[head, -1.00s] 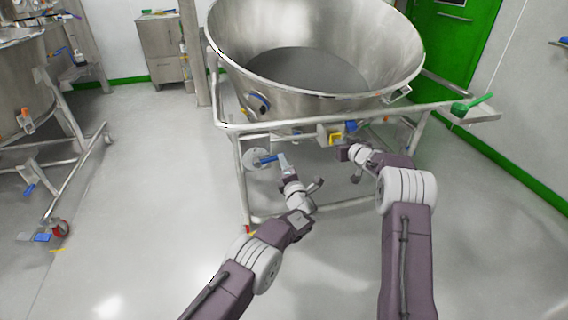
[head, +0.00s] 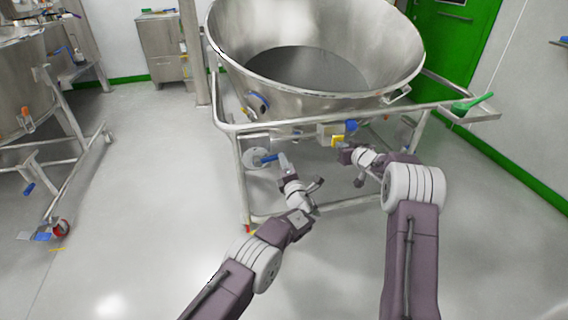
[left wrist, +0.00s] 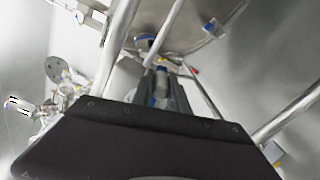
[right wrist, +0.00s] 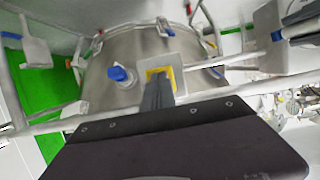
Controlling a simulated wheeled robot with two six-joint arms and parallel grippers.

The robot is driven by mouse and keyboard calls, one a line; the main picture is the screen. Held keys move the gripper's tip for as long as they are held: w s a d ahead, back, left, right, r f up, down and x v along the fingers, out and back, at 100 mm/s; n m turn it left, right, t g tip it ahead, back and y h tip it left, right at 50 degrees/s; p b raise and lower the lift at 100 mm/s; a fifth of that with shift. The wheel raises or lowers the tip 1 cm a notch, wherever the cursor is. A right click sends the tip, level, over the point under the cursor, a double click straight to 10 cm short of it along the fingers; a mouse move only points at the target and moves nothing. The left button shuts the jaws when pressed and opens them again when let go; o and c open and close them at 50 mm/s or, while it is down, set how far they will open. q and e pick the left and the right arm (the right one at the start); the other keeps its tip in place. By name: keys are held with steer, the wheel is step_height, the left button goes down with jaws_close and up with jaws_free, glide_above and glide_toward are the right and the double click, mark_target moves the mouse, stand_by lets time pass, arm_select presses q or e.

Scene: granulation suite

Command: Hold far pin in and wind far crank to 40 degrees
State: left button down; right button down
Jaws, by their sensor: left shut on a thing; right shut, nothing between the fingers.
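A blue crank handle (head: 267,158) sticks out from a round grey disc (head: 253,158) low on the near left side of the steel bowl's frame. My left gripper (head: 283,160) is shut on the blue handle; it also shows between the fingers in the left wrist view (left wrist: 160,72). A yellow piece (head: 337,140), which may be the pin, sits at a small grey box under the bowl. My right gripper (head: 345,148) is shut and empty with its tips at the yellow piece. In the right wrist view the fingers partly hide the yellow piece (right wrist: 153,74); contact cannot be told.
The large steel bowl (head: 310,92) sits in a tubular frame (head: 330,122) whose rails pass close to both grippers. A blue knob (right wrist: 118,74) is beside the yellow piece. Another vessel (head: 22,95) stands left, with open floor between.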

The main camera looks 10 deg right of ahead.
arm_select(q)
steer(key=shift+w+r, duration=0.1)
steer(key=shift+r, duration=0.15)
arm_select(e)
steer(key=shift+s+d, duration=0.15)
steer(key=shift+s, duration=1.3)
steer(key=shift+s+d, duration=0.1)
steer(key=shift+s, duration=1.3)
arm_select(q)
steer(key=shift+a, duration=0.1)
steer(key=c, duration=1.1)
jaws_free()
steer(key=shift+f, duration=0.1)
steer(key=shift+s+f, duration=0.1)
steer(key=shift+s, duration=0.15)
steer(key=s, duration=0.6)
steer(key=s+d, duration=0.1)
steer(key=s, duration=0.2)
steer(key=shift+s, duration=0.3)
